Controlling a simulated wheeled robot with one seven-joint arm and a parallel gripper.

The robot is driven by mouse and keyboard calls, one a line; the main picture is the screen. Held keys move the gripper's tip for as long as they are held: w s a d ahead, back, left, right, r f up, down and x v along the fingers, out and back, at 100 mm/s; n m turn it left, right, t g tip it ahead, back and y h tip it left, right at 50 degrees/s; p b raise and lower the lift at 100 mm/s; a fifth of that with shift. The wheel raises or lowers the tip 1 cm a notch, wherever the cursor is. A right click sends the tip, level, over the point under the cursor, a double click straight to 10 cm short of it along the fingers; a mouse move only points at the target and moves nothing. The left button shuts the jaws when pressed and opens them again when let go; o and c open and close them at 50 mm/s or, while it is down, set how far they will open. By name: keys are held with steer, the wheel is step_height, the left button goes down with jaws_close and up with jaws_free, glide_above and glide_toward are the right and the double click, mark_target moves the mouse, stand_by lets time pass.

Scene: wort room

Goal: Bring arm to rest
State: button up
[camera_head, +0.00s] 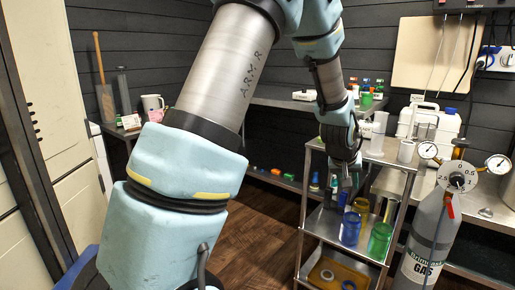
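My arm reaches from the lower left over the top of the view and down to a metal trolley.
The metal trolley (318,237) stands on the wooden floor. A gas cylinder (428,240) with gauges is at the right. A white canister (432,121) stands on the bench behind. A mug (153,104) sits on the left bench. Open floor (265,225) lies left of the trolley.

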steer(key=s+a+n+g+y, duration=0.1)
steer(key=s+a+n+y, duration=0.15)
steer(key=a, duration=1.65)
steer(key=s+a+g+y, duration=0.2)
steer(key=s+a, duration=1)
steer(key=a, duration=0.4)
step_height(320, 180, up, 18)
steer(key=p, duration=1.7)
steer(key=shift+w+d, duration=0.25)
steer(key=shift+d, duration=0.1)
